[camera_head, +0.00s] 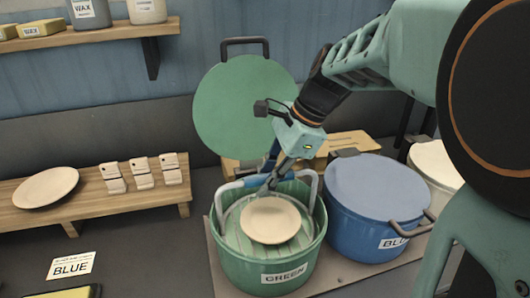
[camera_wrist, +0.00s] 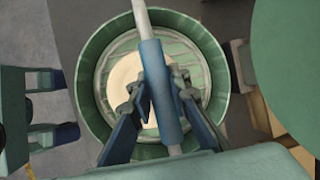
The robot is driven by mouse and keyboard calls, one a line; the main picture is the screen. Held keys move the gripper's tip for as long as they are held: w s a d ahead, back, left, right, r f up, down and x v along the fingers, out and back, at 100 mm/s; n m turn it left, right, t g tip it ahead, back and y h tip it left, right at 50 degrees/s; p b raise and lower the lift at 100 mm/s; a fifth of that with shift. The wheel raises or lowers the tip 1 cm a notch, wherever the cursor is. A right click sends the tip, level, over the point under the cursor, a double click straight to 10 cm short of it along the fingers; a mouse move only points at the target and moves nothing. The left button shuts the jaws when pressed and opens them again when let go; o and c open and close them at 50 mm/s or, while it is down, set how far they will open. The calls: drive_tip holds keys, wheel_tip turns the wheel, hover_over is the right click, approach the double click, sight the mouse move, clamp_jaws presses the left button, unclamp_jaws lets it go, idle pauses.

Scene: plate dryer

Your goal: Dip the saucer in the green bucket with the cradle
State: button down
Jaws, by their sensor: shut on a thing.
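The green bucket (camera_head: 265,269) stands open, labelled GREEN. The cradle (camera_head: 313,187) is in its mouth, with a pale frame and a blue grip across the top (camera_head: 246,182). The pale saucer (camera_head: 270,222) lies on the cradle inside the bucket; I cannot tell how deep it sits. My gripper (camera_head: 270,182) is above the bucket, shut on the cradle's blue grip. In the wrist view the fingers clasp the grip (camera_wrist: 158,80) from both sides, and it hides part of the saucer (camera_wrist: 126,72) below.
A round green lid (camera_head: 235,105) stands upright behind the bucket. A lidded blue bucket (camera_head: 375,190) is close at right, with a pale bucket (camera_head: 437,163) beyond. A low wooden shelf (camera_head: 90,207) at left holds another saucer (camera_head: 45,187) and several small pale blocks. A BLUE card (camera_head: 71,266) lies at front left.

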sight(259, 216)
drive_tip(key=shift+f+b, duration=2.4)
drive_tip(key=shift+f, duration=1.8)
drive_tip(key=shift+r, duration=0.1)
drive_tip(key=shift+r+p, duration=8.05)
drive_tip(key=shift+r, duration=0.6)
